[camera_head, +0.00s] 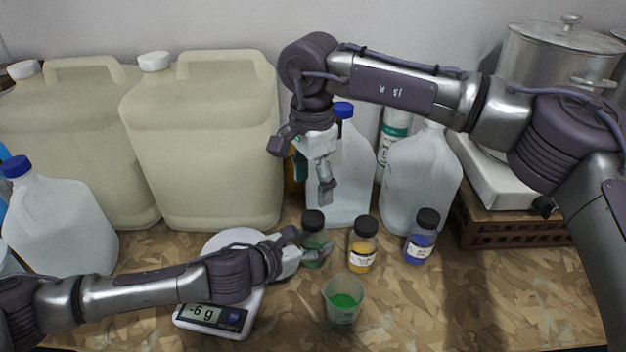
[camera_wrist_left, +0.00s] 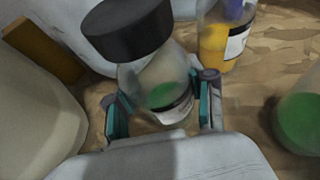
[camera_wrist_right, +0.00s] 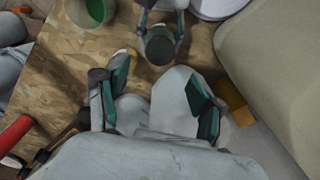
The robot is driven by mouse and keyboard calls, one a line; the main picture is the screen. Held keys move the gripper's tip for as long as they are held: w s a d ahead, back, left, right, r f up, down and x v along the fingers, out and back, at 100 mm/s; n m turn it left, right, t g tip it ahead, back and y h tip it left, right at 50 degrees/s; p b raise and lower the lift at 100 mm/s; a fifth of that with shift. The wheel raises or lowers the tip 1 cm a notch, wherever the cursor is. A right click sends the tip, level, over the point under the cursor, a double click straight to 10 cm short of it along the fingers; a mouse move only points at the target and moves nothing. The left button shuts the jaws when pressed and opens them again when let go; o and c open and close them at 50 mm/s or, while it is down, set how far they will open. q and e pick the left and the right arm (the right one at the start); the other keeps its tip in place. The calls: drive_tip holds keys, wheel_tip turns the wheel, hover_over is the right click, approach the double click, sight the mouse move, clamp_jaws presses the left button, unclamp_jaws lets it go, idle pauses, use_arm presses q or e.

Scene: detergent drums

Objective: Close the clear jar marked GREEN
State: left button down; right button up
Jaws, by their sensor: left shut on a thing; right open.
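The clear jar with green contents (camera_head: 313,250) stands on the bench left of the yellow jar. A black lid (camera_head: 313,221) sits on its top; I cannot tell whether it is screwed tight. The jar's label is partly hidden and unreadable. My left gripper (camera_head: 305,254) is shut around the jar's body. In the left wrist view its fingers (camera_wrist_left: 160,112) press both sides of the jar (camera_wrist_left: 158,85), below the lid (camera_wrist_left: 125,28). My right gripper (camera_head: 326,190) is open and empty above and behind the jar. Its spread fingers show in the right wrist view (camera_wrist_right: 155,105).
A yellow jar (camera_head: 362,250) and a blue jar (camera_head: 421,240) stand to the right. A cup of green stuff (camera_head: 343,300) is in front. A scale (camera_head: 215,316) reading -6 g lies under my left arm. Large jugs (camera_head: 205,140) line the back. The front right bench is clear.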

sight(313, 217)
drive_tip(key=shift+r+n, duration=0.1)
drive_tip(key=shift+n, duration=1.1)
drive_tip(key=shift+f, duration=4.05)
drive_tip(key=c, duration=1.2)
drive_tip(key=m, duration=1.4)
drive_tip(key=shift+m, duration=0.4)
drive_tip(key=o, duration=1.3)
